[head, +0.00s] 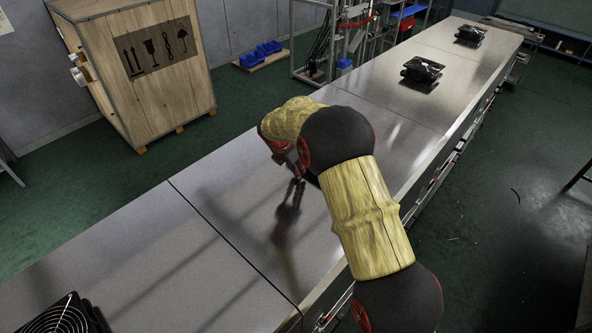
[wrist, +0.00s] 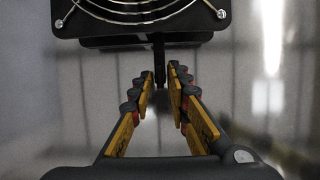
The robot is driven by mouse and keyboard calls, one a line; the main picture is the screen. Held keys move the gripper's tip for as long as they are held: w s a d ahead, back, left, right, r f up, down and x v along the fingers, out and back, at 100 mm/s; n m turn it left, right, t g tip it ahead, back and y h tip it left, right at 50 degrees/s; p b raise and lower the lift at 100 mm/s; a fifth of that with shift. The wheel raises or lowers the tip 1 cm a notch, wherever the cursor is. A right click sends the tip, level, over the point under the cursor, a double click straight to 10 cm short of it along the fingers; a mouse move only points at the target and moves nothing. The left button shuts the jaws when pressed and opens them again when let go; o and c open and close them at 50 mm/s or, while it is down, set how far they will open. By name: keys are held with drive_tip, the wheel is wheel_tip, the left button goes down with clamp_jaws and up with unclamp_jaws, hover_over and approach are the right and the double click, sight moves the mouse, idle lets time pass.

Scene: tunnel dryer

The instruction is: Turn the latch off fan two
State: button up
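In the wrist view a black fan (wrist: 135,20) with a silver ring guard fills the top edge. A thin dark upright piece (wrist: 159,62), perhaps its latch, shows below the fan, in line with the gap between my fingertips. My gripper (wrist: 158,80) has its two yellow-and-black fingers apart, with clear space between them; I cannot tell whether they touch the dark piece. In the head view my gripper (head: 298,183) points down just above the metal top, with its reflection beneath. My arm hides this fan there, and no fan number is readable.
The long shiny metal top (head: 150,255) runs from lower left to upper right. Another fan (head: 62,318) is cut off at the lower left; two black units (head: 422,71) (head: 470,35) stand farther along. A wooden crate (head: 150,80) stands behind. The metal left of my gripper is clear.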

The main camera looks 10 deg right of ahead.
clamp_jaws()
drive_tip(key=shift+m, duration=0.3)
drive_tip(key=m, duration=0.2)
drive_tip(key=m+g+h, duration=0.1)
drive_tip(key=m, duration=0.1)
drive_tip(key=shift+w+a+g, duration=0.1)
drive_tip(key=shift+w+g, duration=0.2)
drive_tip(key=shift+w, duration=0.05)
drive_tip(key=m+g, duration=0.1)
drive_tip(key=m, duration=0.4)
drive_tip(key=shift+w+g+p, duration=0.2)
drive_tip(key=shift+g+p, duration=0.2)
drive_tip(key=m, duration=0.2)
drive_tip(key=m+g+y, duration=0.1)
drive_tip(key=m, duration=0.1)
drive_tip(key=shift+w+r+g+p, duration=0.1)
drive_tip(key=shift+w+g+p, duration=0.1)
drive_tip(key=shift+g+p, duration=0.1)
drive_tip(key=shift+w+d+m+g+y+p, duration=0.15)
drive_tip(key=shift+m+g+y, duration=0.1)
drive_tip(key=shift+m, duration=0.8)
drive_tip(key=shift+s+d+m+g+y+p, duration=0.15)
drive_tip(key=shift+m+g+y, duration=0.1)
drive_tip(key=shift+m, duration=0.8)
drive_tip(key=shift+w, duration=0.1)
drive_tip(key=shift+o, duration=0.6)
unclamp_jaws()
